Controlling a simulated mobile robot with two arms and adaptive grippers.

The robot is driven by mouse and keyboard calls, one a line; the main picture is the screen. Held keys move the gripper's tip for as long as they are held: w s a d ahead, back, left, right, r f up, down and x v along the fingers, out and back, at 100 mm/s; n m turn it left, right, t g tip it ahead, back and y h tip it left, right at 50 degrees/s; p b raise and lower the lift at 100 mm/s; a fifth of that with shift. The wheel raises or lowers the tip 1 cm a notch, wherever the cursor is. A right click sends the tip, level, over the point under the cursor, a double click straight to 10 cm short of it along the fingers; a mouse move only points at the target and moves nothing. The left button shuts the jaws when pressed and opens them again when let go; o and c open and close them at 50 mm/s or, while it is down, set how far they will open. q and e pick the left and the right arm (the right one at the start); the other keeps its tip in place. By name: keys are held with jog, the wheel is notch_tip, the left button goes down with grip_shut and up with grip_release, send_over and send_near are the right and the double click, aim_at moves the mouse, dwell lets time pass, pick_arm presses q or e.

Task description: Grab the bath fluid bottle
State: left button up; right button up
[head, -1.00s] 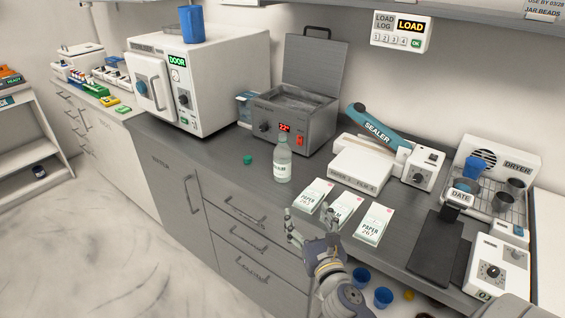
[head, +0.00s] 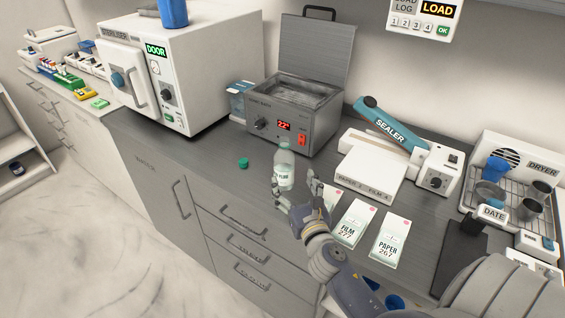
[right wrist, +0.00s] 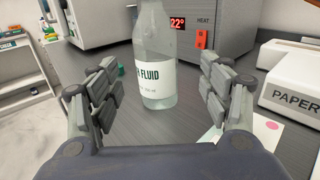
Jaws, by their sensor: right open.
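The bath fluid bottle (head: 284,168) is clear with a white label and stands upright on the dark counter in front of the sonic bath. In the right wrist view the bottle (right wrist: 152,62) stands ahead, between and beyond the open fingers, and its label reads "FLUID". My right gripper (head: 297,190) is open and empty, just in front of the bottle; in the right wrist view its fingers (right wrist: 160,92) flank the bottle without visible contact. My left gripper is not in view.
A green cap (head: 243,163) lies left of the bottle. The bath (head: 318,125) with raised lid stands behind it. Film and paper packs (head: 352,224) lie to the right, close to my right arm. The sealer (head: 385,165) and steriliser (head: 190,70) stand farther off.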

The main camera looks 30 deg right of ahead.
aim_at(287, 171)
jog(key=x, duration=0.2)
jog(key=shift+w+r, duration=0.15)
jog(key=shift+w, duration=0.1)
jog(key=shift+w+d+p, duration=0.15)
jog(key=shift+w+p, duration=0.15)
jog(key=shift+w, duration=0.05)
jog(key=x, duration=0.1)
jog(key=p+x, duration=0.1)
jog(key=x, duration=0.1)
jog(key=shift+w+r, duration=0.25)
jog(key=shift+r, duration=0.1)
jog(key=shift+w+f, duration=0.15)
jog(key=shift+w, duration=0.45)
jog(key=shift+c, duration=1.1)
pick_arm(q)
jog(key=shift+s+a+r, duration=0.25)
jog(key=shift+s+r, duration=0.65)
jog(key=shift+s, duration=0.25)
pick_arm(e)
jog(key=c, duration=1)
